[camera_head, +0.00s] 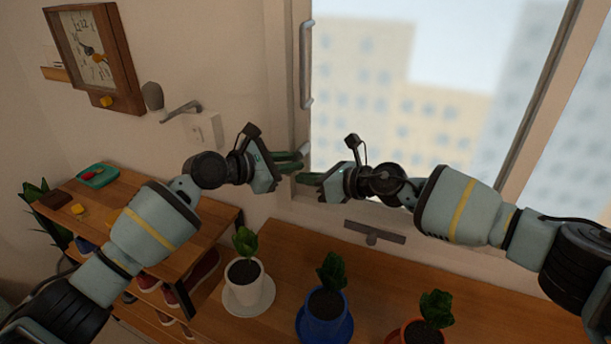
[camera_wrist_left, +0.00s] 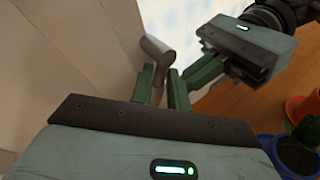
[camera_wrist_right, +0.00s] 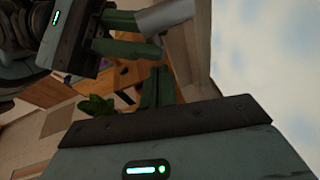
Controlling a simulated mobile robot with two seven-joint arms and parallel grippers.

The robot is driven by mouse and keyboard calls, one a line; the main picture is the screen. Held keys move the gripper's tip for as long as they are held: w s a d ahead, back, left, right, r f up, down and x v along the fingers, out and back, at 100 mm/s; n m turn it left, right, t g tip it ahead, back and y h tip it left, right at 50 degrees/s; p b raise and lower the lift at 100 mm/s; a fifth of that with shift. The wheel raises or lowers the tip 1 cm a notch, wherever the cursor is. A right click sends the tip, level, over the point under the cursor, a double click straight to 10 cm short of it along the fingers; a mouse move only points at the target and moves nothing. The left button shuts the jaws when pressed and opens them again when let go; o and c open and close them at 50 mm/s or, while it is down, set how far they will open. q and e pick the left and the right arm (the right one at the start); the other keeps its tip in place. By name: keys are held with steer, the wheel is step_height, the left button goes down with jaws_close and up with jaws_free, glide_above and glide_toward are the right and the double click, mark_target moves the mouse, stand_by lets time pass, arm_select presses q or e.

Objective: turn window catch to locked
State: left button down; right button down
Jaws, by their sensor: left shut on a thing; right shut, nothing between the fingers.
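My right gripper (camera_head: 299,178) is shut and empty just below and right of the left fingers, pointing left. I cannot tell whether it touches the catch.
A tall window handle (camera_head: 306,65) is above the catch. A lever on a wall plate (camera_head: 203,130) and a clock (camera_head: 92,52) are at left.

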steer(key=shift+w+a+r, duration=0.2)
steer(key=shift+a, duration=0.1)
